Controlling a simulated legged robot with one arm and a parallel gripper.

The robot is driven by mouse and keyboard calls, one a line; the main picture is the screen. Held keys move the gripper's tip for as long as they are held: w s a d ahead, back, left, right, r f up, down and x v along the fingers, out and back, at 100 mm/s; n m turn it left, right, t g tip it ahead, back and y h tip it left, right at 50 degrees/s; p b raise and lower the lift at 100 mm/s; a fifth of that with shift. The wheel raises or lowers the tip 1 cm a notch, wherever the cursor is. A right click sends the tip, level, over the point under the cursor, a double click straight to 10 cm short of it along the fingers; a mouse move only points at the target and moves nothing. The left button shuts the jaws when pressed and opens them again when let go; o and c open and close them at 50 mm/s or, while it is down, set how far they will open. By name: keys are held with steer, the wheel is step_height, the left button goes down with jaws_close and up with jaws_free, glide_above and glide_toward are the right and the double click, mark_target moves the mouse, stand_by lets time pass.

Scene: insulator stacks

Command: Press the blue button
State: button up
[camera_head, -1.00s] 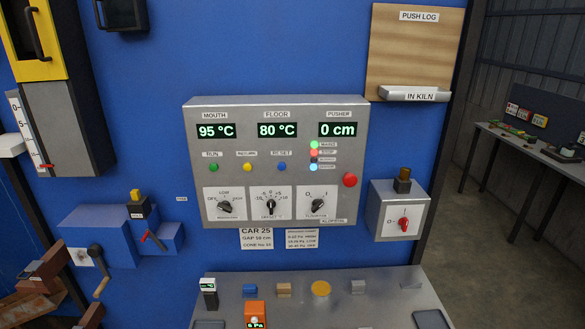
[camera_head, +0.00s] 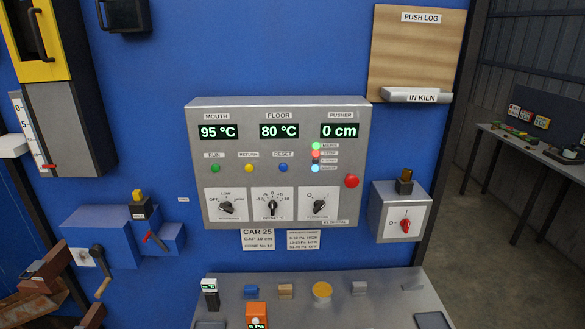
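A small round blue button (camera_head: 283,168) sits on the grey control panel (camera_head: 240,180), just below a label that reads RESET. A yellow button (camera_head: 249,168) labelled RETURN and a green button (camera_head: 215,168) labelled RUN are in the same row to its left. A larger red button (camera_head: 352,181) is at the panel's right edge. Displays above read 95 °C, 80 °C and 0 cm. My gripper is not in view, and nothing covers the blue button.
A grey table (camera_head: 375,300) with small items, including an orange device (camera_head: 257,309) and a yellow disc (camera_head: 322,289), stands below the panel. A grey switch box (camera_head: 384,229) is at right, a blue box with a crank (camera_head: 97,250) at left.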

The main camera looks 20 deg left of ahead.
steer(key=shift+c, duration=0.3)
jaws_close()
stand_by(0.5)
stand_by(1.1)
